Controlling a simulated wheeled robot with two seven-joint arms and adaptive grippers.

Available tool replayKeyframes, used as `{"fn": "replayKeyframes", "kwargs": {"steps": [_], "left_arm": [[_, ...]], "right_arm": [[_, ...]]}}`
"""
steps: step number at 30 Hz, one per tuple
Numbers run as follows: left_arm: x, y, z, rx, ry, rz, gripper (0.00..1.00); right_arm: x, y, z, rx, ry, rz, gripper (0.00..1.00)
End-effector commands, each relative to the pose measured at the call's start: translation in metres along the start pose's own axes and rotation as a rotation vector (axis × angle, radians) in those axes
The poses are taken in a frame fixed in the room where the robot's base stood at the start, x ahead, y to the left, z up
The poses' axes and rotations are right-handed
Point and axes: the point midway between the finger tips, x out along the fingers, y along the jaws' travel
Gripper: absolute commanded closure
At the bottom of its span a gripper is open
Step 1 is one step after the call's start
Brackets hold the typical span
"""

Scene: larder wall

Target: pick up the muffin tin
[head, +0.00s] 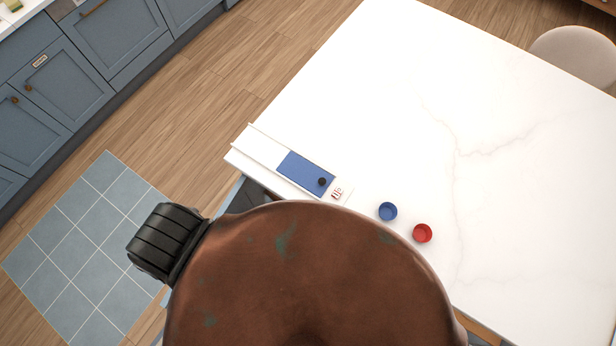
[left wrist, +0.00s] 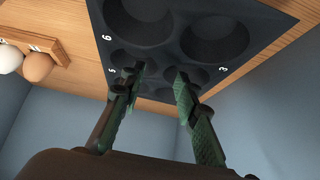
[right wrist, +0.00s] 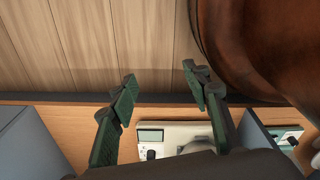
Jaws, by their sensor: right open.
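The muffin tin (left wrist: 235,71) shows in the left wrist view as a dark tray with round cups and white numbers such as 6, 5 and 3. It is cut off by the top edge. My left gripper (left wrist: 159,72) overlaps the tin's lower part in that view. Its fingertips are apart, and whether they grip part of the tin is unclear. My right gripper (right wrist: 157,80) is open and empty, pointing toward wood planks. The tin does not show in the head or right wrist view.
A wooden holder with eggs (left wrist: 39,66) is beside the tin. The white table (head: 400,90) carries a board with a blue panel (head: 304,172), a blue cup (head: 388,211) and a red cup (head: 422,233). Boxes with dark knobs (right wrist: 175,134) show beyond my right gripper.

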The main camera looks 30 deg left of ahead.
Motion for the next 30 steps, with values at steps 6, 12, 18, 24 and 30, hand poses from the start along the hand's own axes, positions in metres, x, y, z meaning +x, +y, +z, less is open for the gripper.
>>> {"fn": "replayKeyframes", "kwargs": {"steps": [6,12,18,24,30], "left_arm": [[0.027,0.0,0.004,0.0,-0.004,0.0,0.71],[0.028,-0.001,0.003,0.0,-0.002,0.0,0.71],[0.028,-0.001,0.003,0.0,-0.002,0.0,0.81],[0.028,-0.001,0.003,0.0,-0.002,-0.001,0.94],[0.028,-0.001,0.004,0.0,-0.002,-0.001,1.0]], "right_arm": [[0.008,-0.002,0.015,0.002,-0.02,-0.002,0.56],[0.008,-0.004,0.022,0.004,-0.028,-0.004,0.56],[0.008,-0.005,0.019,0.004,-0.025,-0.005,0.56],[0.008,-0.005,0.015,0.003,-0.019,-0.005,0.56],[0.008,-0.005,0.014,0.003,-0.018,-0.005,0.56]]}}
